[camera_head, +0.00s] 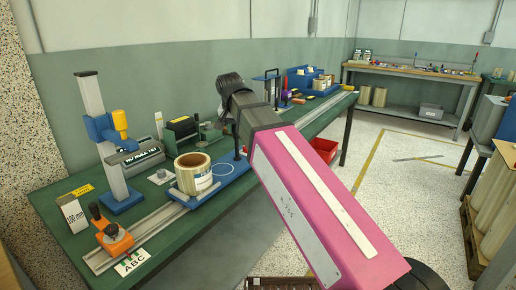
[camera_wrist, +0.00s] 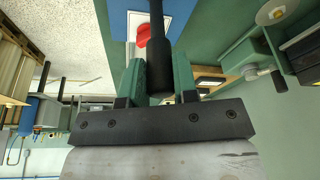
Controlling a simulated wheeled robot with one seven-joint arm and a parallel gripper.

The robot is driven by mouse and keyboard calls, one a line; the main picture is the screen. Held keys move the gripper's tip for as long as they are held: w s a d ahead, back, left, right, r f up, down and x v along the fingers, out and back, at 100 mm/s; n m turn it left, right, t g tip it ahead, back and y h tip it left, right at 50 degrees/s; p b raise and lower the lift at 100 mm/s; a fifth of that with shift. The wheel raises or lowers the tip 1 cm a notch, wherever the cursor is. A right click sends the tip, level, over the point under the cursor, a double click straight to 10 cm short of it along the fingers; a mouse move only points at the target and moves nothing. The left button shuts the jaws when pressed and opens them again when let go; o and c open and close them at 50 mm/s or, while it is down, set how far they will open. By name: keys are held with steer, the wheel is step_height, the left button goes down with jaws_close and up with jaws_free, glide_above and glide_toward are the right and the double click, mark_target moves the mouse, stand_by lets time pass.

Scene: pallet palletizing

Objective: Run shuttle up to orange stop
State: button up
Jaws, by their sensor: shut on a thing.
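The orange stop (camera_head: 115,238) with a dark knob sits at the near left end of a grey rail (camera_head: 150,226). What looks like the shuttle (camera_head: 186,199), a low grey carriage, sits farther up the rail. It bears a tan roll (camera_head: 190,170) with a white label. A stretch of bare rail lies between carriage and stop. My gripper (camera_wrist: 158,78) is shut on a dark upright handle (camera_wrist: 157,35), which stands between its green fingers in the wrist view. In the head view my arm hides most of the grip. I cannot tell how the handle joins the carriage.
A blue-and-grey column fixture (camera_head: 100,140) stands behind the rail, near the roll. A white box (camera_head: 73,212) and an ABC card (camera_head: 132,262) lie near the stop. A red bin (camera_head: 298,154) shows beyond my arm. A second workbench (camera_head: 410,75) stands at the back.

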mark_target(202, 155)
steer(key=s+a, duration=0.5)
steer(key=s, duration=0.3)
steer(key=shift+a, duration=0.25)
steer(key=shift+s, duration=0.1)
steer(key=shift+s+a, duration=0.65)
steer(key=shift+s, duration=0.35)
steer(key=shift+s+a, duration=0.7)
steer(key=shift+s, duration=0.25)
steer(key=shift+s+a, duration=0.65)
steer(key=shift+s, duration=0.35)
steer(key=o, duration=0.9)
steer(key=shift+r, duration=0.1)
steer(key=shift+r, duration=3.4)
